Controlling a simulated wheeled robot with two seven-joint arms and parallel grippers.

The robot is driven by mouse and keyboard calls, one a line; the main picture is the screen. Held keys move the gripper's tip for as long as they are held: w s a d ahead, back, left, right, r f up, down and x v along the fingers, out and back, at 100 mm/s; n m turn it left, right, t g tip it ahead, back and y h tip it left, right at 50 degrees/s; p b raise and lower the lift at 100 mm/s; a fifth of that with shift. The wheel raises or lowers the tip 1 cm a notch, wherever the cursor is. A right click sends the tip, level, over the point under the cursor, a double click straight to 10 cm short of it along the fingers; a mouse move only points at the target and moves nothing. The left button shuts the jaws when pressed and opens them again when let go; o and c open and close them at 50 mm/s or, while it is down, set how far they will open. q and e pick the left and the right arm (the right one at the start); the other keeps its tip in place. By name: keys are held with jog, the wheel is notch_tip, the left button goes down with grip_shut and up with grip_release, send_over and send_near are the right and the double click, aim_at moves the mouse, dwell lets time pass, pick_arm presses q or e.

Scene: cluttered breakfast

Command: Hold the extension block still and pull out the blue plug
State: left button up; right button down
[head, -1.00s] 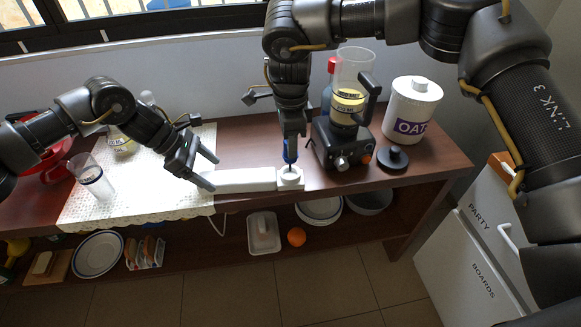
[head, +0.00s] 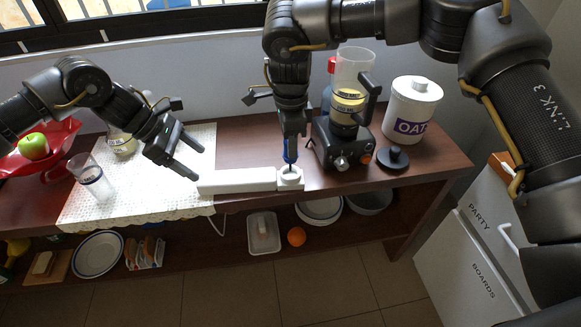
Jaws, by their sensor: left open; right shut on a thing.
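The white extension block (head: 236,182) lies along the front of the table, its left end over the edge of the lace cloth. The blue plug (head: 290,150) stands upright above the socket at the block's right end. My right gripper (head: 291,140) points straight down and is shut on the blue plug. Whether the plug's lower end is still in the socket I cannot tell. My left gripper (head: 197,162) is open and empty, above and to the left of the block's left end, apart from it.
A blender base (head: 340,140) stands close to the right of my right gripper, with a black lid (head: 393,159) and an oats canister (head: 412,108) beyond. A glass (head: 92,178) stands on the lace cloth (head: 140,205). A red scale pan (head: 58,138) holds a green apple (head: 33,147).

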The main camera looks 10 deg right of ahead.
pick_arm(q)
jog(key=v, duration=1)
jog(key=shift+f, duration=0.1)
